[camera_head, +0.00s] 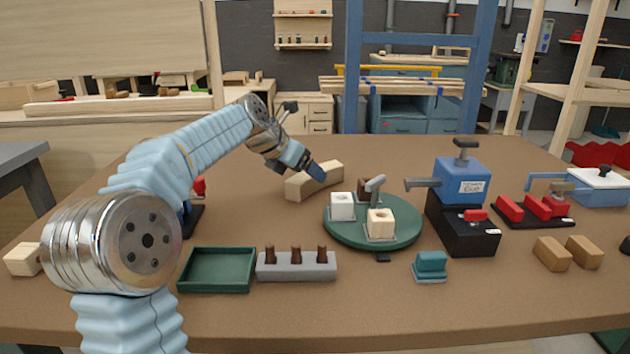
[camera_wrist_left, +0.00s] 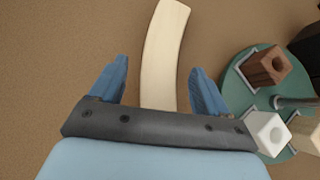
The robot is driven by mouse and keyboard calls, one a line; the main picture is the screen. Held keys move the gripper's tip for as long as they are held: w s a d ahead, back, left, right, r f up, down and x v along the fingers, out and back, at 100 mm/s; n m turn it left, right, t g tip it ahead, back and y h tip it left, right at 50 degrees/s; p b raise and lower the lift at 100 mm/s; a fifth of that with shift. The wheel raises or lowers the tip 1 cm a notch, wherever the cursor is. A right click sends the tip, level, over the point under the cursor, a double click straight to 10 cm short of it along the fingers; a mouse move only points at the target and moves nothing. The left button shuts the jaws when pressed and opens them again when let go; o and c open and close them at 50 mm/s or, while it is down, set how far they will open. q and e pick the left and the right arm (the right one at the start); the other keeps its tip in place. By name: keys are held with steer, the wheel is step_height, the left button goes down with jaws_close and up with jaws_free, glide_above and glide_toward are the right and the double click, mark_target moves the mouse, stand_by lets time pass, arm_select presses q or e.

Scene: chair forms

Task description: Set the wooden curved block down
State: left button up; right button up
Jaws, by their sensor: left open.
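The wooden curved block (camera_head: 314,180) is pale and lies on the brown table, behind and left of the green turntable. In the left wrist view the curved block (camera_wrist_left: 164,50) runs up from between my fingers, with its near end hidden behind the gripper's dark bar. My left gripper (camera_head: 316,172) is over the block. In the left wrist view my left gripper (camera_wrist_left: 160,85) has its blue fingers spread wide, one on each side of the block, with gaps showing between. My right gripper is not in view.
The green turntable (camera_head: 345,234) carries white, cream and dark brown holed blocks, close to the right of the curved block. A green tray (camera_head: 217,291) and a grey rack with brown pegs (camera_head: 296,272) lie in front. A blue and black press (camera_head: 461,215) stands right.

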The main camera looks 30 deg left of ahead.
arm_select(q)
steer(key=x, duration=0.4)
steer(key=shift+w+r, duration=0.2)
steer(key=shift+w, duration=0.05)
steer(key=shift+r, duration=0.1)
steer(key=c, duration=1.3)
